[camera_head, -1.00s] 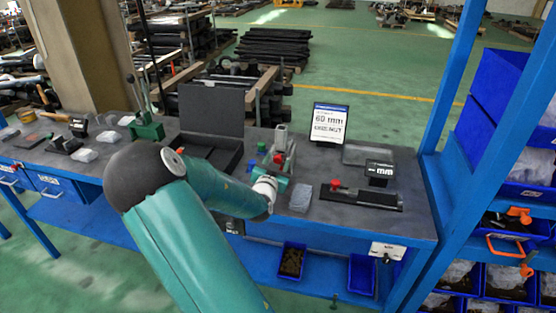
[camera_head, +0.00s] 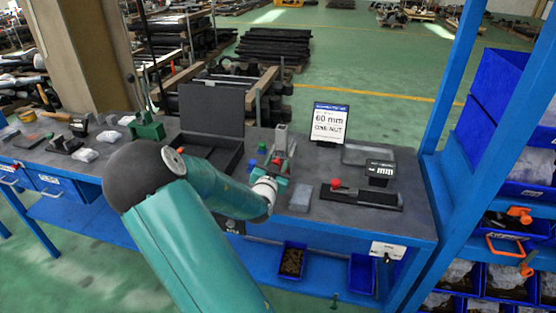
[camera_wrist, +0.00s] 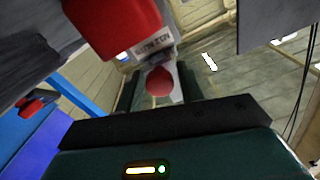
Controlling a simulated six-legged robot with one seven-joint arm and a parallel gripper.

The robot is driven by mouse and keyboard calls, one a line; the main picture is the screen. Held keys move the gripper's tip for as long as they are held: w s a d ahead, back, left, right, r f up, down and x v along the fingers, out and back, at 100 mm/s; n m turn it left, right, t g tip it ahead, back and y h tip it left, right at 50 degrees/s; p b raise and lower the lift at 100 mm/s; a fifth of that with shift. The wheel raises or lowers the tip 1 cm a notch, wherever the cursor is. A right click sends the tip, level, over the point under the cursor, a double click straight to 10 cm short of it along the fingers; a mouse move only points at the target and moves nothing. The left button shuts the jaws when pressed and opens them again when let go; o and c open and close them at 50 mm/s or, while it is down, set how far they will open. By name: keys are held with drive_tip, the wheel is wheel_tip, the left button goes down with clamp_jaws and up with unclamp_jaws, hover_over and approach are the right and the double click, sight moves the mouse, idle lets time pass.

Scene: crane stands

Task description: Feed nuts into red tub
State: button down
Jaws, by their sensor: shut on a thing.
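My gripper (camera_head: 277,176) is at the grey upright device (camera_head: 282,140) on the workbench. In the wrist view, the gripper's fingers close around a pale part with a round red piece (camera_wrist: 158,82). A printed label that seems to read "M12 NUTS" (camera_wrist: 152,42) is just beyond it. A large red body (camera_wrist: 110,22) fills the upper left of the wrist view, close to the camera. I cannot tell whether it is the red tub. A small red thing (camera_head: 277,161) shows by the gripper in the head view. No loose nuts can be made out.
Small green and blue pieces (camera_head: 252,166) lie left of the device. An open black case (camera_head: 210,115) stands behind. A blue rack post (camera_head: 445,130) bounds the right.

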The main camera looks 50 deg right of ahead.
drive_tip(key=shift+v, duration=1)
drive_tip(key=c, duration=1.1)
unclamp_jaws()
drive_tip(key=shift+a, duration=0.2)
drive_tip(key=shift+c, duration=0.2)
drive_tip(key=shift+d, duration=0.15)
